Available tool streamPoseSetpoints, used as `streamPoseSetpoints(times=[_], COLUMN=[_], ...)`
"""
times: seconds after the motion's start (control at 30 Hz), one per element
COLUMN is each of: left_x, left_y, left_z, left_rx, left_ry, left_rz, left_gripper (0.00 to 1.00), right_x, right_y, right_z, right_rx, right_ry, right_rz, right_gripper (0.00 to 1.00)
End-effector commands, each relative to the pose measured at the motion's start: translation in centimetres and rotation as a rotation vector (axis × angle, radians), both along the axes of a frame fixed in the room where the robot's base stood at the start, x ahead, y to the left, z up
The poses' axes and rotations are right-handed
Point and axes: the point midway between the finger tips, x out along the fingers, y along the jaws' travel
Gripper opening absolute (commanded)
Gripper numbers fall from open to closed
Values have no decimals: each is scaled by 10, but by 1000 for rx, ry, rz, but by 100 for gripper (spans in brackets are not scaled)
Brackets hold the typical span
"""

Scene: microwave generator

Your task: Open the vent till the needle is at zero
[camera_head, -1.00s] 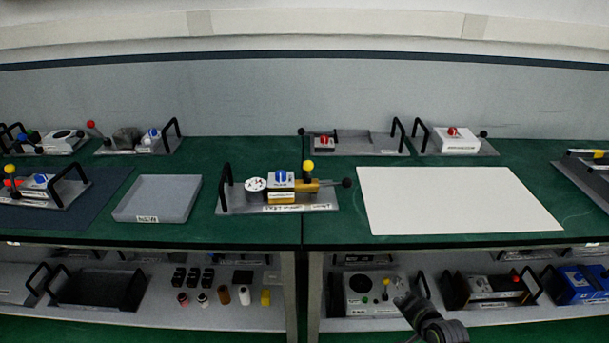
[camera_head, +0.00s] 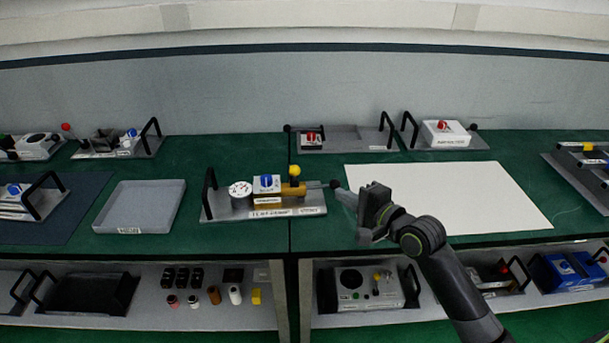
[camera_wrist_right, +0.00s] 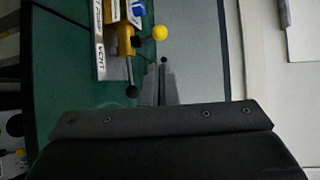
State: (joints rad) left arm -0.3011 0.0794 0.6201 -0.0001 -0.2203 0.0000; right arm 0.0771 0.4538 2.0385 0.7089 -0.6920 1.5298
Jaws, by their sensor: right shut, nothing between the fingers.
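The pump unit on its grey plate (camera_head: 222,213) stands on the green bench left of centre. It carries a white round gauge (camera_head: 240,189) with red marks; its needle is too small to read. Beside it are a blue knob (camera_head: 267,181) on a white box, a brass body with a yellow ball lever (camera_head: 294,189), and a rod ending in a black ball (camera_head: 335,184). In the right wrist view a plate label reads VENT (camera_wrist_right: 99,62). My right gripper (camera_head: 343,195) is shut and empty, just right of the black ball. My left gripper is out of view.
A white sheet (camera_head: 450,190) lies right of the unit, partly behind my right arm. A grey tray (camera_head: 140,205) is to the left. Other handled units stand at the back, including one with a red knob (camera_head: 443,126). A shelf below holds small parts.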

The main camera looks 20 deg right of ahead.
Motion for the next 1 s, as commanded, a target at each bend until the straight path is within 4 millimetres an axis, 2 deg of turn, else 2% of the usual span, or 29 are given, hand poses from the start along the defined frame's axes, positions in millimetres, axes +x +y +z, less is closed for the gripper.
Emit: streamPoseSetpoints(times=[0.13, 0.27, 0.7, 1.0], left_x=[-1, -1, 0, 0], left_y=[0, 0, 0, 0], left_z=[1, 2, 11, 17], left_rx=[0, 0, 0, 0], left_ry=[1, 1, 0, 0], left_rz=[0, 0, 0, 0], left_gripper=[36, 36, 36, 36], right_x=[4, 16, 86, 120], right_y=[1, 6, 33, 46], right_z=[-1, -3, -17, -25], right_rx=[1, 3, 1, 0], right_ry=[0, 0, 2, 1], right_rz=[-1, -2, -1, -1], right_gripper=[0, 0, 0, 0])
